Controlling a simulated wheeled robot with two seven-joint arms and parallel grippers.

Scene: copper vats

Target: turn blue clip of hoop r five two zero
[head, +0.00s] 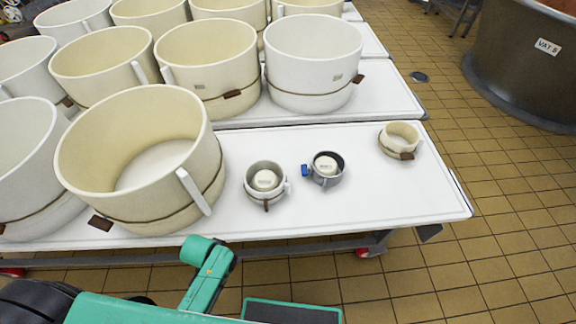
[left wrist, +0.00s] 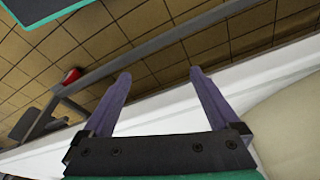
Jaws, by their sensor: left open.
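A small grey metal hoop (head: 327,181) stands on the white table to the right of the large vats. A blue clip (head: 305,170) sticks out from its left side. A pale round block with a label (head: 326,165) sits inside it; the label is too small to read. My left gripper (left wrist: 160,74) is open and empty in the left wrist view, its two purple fingers apart over the tiled floor and the table edge. The hoop is not visible in that view. My right gripper is not in view.
A similar small hoop with a white clip (head: 266,196) stands just left of the grey one. A small cream hoop (head: 401,152) stands at the right. Large cream hoops (head: 140,214) crowd the left. The table's front right (head: 390,195) is clear.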

